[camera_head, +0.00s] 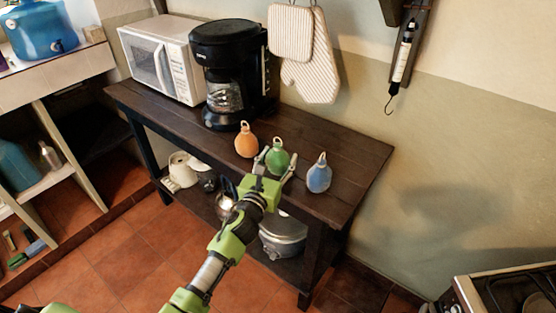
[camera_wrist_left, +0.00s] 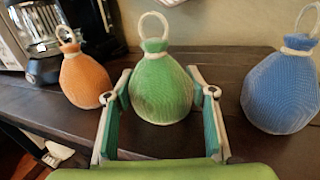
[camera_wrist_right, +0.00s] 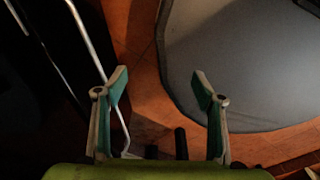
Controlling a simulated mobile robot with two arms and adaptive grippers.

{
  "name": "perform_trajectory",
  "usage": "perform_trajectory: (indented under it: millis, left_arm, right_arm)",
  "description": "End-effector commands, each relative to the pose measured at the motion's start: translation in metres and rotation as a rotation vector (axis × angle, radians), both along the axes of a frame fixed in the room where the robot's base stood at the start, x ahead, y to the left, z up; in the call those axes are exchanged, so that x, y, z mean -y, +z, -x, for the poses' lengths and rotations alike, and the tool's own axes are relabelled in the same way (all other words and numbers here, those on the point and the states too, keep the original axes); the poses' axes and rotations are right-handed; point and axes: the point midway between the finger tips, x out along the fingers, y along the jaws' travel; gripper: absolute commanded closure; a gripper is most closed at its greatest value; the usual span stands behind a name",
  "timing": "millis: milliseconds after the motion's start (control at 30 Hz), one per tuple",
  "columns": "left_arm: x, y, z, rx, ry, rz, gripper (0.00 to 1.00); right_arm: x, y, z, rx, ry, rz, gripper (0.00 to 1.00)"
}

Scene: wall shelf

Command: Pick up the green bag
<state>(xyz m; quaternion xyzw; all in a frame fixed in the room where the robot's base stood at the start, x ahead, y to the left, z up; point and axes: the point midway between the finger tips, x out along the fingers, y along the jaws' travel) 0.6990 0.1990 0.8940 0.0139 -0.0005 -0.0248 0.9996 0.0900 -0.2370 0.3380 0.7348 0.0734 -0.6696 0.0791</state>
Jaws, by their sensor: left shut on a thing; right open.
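The green bag (camera_head: 279,158) stands upright on the dark wooden table, between the orange bag (camera_head: 246,141) and the blue bag (camera_head: 319,174). It also shows in the left wrist view (camera_wrist_left: 161,88), with a cream ring on top. My left gripper (camera_head: 276,166) is shut on the green bag, one finger on each side of its body. The bag looks still seated on the tabletop. My right gripper (camera_wrist_right: 161,82) is open and empty in the right wrist view, away from the bags. It is not seen in the head view.
A black coffee maker (camera_head: 226,75) and a white microwave (camera_head: 162,58) stand at the table's left. Pots (camera_head: 283,238) sit on the lower shelf. Oven mitts (camera_head: 312,72) hang on the wall behind. A stove (camera_head: 507,290) is at lower right. The table's right end is clear.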

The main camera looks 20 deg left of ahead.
Motion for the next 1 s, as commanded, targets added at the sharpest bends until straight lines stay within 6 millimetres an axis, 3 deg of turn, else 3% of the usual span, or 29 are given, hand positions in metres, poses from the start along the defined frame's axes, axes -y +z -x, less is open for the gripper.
perform_trajectory:
  millis: [267, 467, 733, 1000]
  left_arm:
    - [0.000, 0.009, 0.000, 0.003, -0.001, -0.003, 0.75]
    - [-0.001, 0.038, 0.000, 0.005, -0.002, -0.007, 0.75]
    - [0.001, 0.095, 0.051, 0.004, -0.004, -0.005, 0.75]
    - [0.002, 0.115, 0.107, 0.000, -0.003, -0.001, 0.75]
  right_arm:
    - [-0.002, 0.003, 0.000, 0.000, 0.000, -0.002, 0.37]
    - [-0.004, 0.012, 0.000, -0.001, -0.001, -0.004, 0.37]
    - [-0.004, 0.032, 0.000, -0.001, -0.001, -0.004, 0.37]
    - [-0.003, 0.029, 0.000, -0.001, -0.001, -0.004, 0.37]
